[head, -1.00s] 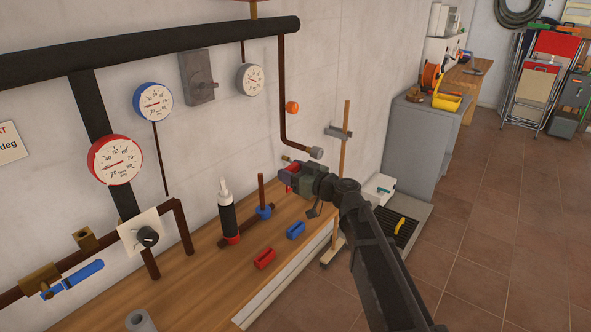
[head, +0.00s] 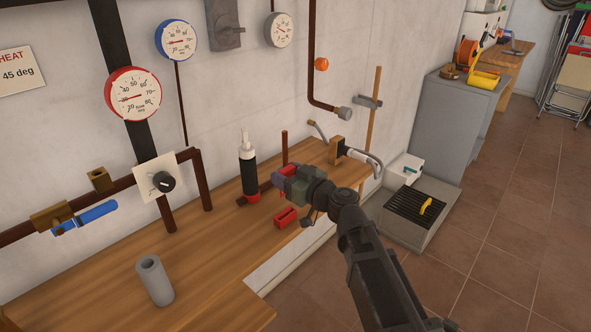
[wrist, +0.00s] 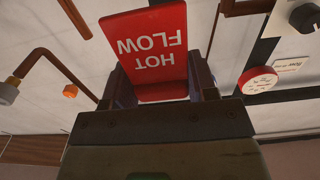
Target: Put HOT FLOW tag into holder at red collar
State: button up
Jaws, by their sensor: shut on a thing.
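The red HOT FLOW tag is held between the fingers of my gripper; its white lettering reads upside down in the wrist view (wrist: 150,48). In the head view only a red edge of the tag (head: 288,170) shows. My gripper (head: 286,182) is shut on it, above the bench. A red slotted holder (head: 286,217) sits on the bench just below my gripper, in front and to the right of the collar.
A brown upright pipe (head: 284,150) stands behind my gripper; my gripper hides its foot. A grey cylinder (head: 154,280) stands on the wooden bench (head: 215,255) at front left. A wooden block with a bent metal tool (head: 350,153) is at the right end. Bare bench lies left of the holder.

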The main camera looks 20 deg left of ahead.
jog(key=shift+s+a+f, duration=0.2)
jog(key=shift+s+f, duration=0.2)
jog(key=shift+s, duration=0.1)
notch_tip(320, 180, down, 5)
jog(key=b, duration=0.5)
jog(key=shift+r, duration=0.1)
dwell(1.1)
jog(key=shift+f+b, duration=1.95)
jog(key=shift+b, duration=0.05)
jog(key=o, duration=1)
jog(key=shift+r, duration=0.15)
